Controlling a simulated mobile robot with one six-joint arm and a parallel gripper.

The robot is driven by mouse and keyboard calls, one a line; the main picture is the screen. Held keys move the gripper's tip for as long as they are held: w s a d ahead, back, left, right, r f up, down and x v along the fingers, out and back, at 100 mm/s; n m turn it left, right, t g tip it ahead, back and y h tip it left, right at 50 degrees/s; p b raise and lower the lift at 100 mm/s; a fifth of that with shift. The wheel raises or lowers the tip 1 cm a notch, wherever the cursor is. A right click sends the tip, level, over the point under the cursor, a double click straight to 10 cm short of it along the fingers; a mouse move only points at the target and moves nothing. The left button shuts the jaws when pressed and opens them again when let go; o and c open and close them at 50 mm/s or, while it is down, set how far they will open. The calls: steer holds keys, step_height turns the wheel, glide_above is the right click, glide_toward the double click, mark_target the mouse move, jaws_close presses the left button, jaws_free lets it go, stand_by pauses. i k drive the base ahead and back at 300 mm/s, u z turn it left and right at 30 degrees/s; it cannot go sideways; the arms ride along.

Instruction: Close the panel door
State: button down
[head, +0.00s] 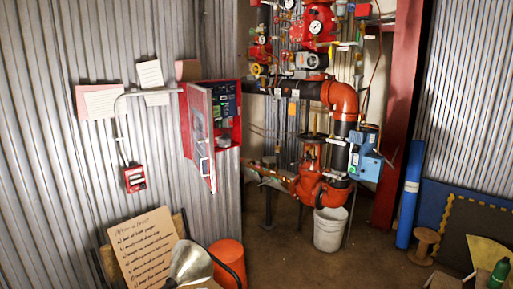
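A red panel box (239,122) is mounted on the corrugated metal wall, left of the centre of the head view. Its door (198,133) stands open, swung out from the left side of the box toward the camera. The door has a red edge, a greyish face with a window-like area and a pale handle (205,167) low down. Green and dark circuit boards (225,104) show inside the box. The door hides part of the interior. My gripper is not in view.
Red valves and piping (340,100) stand right of the box, with a white bucket (330,229) below. A handwritten board (145,250), a silvery cone-shaped object (190,263) and an orange bucket (228,262) stand below the door. Floor shows right of the orange bucket.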

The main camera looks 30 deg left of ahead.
mark_target(200, 98)
steer(key=z, duration=0.1)
steer(key=k, duration=0.3)
steer(key=u, duration=1.75)
steer(key=k, duration=0.4)
steer(key=z, duration=0.6)
steer(key=i, duration=1.35)
steer(key=u, duration=0.25)
steer(key=i, duration=0.95)
steer(key=u, duration=0.65)
